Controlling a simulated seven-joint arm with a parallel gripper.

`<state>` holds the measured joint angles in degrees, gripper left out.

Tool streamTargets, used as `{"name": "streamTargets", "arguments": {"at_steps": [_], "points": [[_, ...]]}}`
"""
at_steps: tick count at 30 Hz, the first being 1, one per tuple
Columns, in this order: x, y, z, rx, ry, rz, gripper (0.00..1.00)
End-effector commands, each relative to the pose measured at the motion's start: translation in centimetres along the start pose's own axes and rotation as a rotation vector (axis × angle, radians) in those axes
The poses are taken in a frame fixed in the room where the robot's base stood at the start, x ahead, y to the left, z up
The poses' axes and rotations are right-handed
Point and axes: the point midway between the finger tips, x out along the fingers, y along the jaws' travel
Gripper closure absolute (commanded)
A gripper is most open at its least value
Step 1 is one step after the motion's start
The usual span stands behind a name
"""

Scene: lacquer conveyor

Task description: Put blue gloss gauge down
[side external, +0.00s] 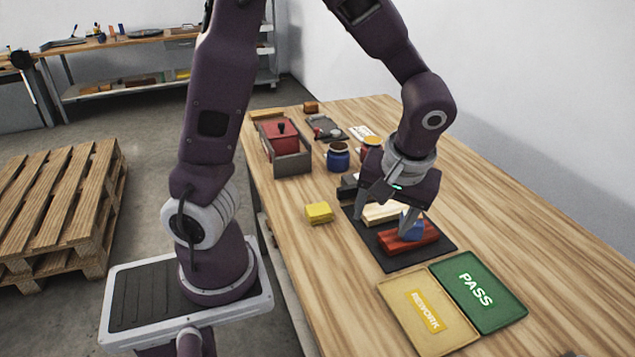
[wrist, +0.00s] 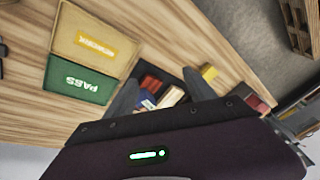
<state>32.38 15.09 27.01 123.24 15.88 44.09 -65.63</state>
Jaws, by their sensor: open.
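The blue gloss gauge (side external: 412,224) is a small blue piece resting on a red lacquered block (side external: 400,243) on the dark mat (side external: 441,246). In the wrist view the blue gauge (wrist: 147,102) shows close to the left finger, partly hidden. My gripper (side external: 384,220) is low over the mat with its fingers spread wide. One finger is right by the gauge and the other stands off toward the mat's left edge. Whether a finger touches the gauge I cannot tell. A pale wood block (side external: 385,212) and a dark block (side external: 348,187) lie behind the red one.
A yellow REWORK tray (side external: 408,326) and a green PASS tray (side external: 500,318), both empty, lie in front of the mat. A yellow block (side external: 319,212) is left of the mat. A blue jar (side external: 338,157) and a red-lidded box (side external: 287,158) stand behind. The table's right side is clear.

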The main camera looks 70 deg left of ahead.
Motion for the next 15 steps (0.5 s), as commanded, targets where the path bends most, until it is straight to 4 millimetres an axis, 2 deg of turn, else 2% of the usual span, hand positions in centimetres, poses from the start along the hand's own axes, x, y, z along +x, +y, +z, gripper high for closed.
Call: {"name": "streamTargets", "arguments": {"at_steps": [1,3,6,10,15], "points": [[-2.8,-1.5,0.6,0.07,-0.042,0.106,0.36],[-6.2,-3.8,1.9,0.217,-0.048,0.244,0.36],[-9.9,-6.9,4.0,0.423,0.04,0.393,0.36],[-12.0,-9.5,6.5,0.625,0.197,0.465,0.36],[-12.4,-10.5,8.0,0.735,0.292,0.469,0.36]]}}
